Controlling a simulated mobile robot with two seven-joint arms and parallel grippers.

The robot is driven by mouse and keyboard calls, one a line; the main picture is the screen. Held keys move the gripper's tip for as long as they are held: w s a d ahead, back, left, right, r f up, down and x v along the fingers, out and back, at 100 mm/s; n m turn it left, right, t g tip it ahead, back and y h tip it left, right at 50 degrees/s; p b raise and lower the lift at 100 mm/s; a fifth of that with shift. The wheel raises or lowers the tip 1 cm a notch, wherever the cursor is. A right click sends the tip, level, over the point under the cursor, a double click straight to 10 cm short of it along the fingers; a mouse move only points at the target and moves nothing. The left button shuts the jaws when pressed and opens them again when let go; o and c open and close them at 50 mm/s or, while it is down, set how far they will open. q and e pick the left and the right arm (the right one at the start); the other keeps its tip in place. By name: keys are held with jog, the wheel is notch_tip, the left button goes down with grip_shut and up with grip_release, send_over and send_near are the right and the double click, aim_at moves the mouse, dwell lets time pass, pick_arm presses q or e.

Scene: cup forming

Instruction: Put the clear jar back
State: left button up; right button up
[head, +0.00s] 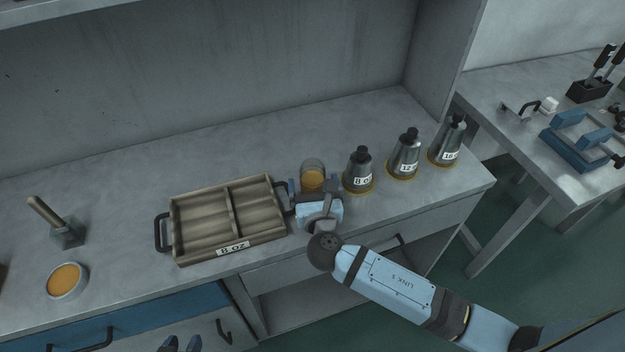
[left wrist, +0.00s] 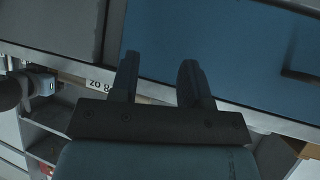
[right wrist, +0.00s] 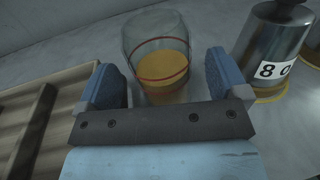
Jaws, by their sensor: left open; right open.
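The clear jar (head: 313,167) stands upright on the bench between the wooden tray and the 8 oz weight, with orange-brown material inside. In the right wrist view the jar (right wrist: 158,50) shows red bands and sits between and just beyond the blue fingertips. My right gripper (head: 313,187) is open, one finger on each side of the jar; I cannot tell whether either touches it. My left gripper (head: 181,344) is open and empty in front of the bench, low in the head view. In the left wrist view its fingers (left wrist: 160,66) face the blue drawer front.
The wooden tray (head: 195,253) labelled 8 oz is left of the jar. Metal weights (head: 358,172), (head: 404,155), (head: 447,145) stand to the right on orange rings. A tamper (head: 66,232) and a bowl (head: 67,281) of orange material are at far left. The back is clear.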

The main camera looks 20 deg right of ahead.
jog(key=w, duration=0.2)
jog(key=shift+w+d, duration=0.25)
jog(key=shift+w, duration=0.15)
jog(key=c, duration=1.2)
jog(key=shift+o, duration=0.2)
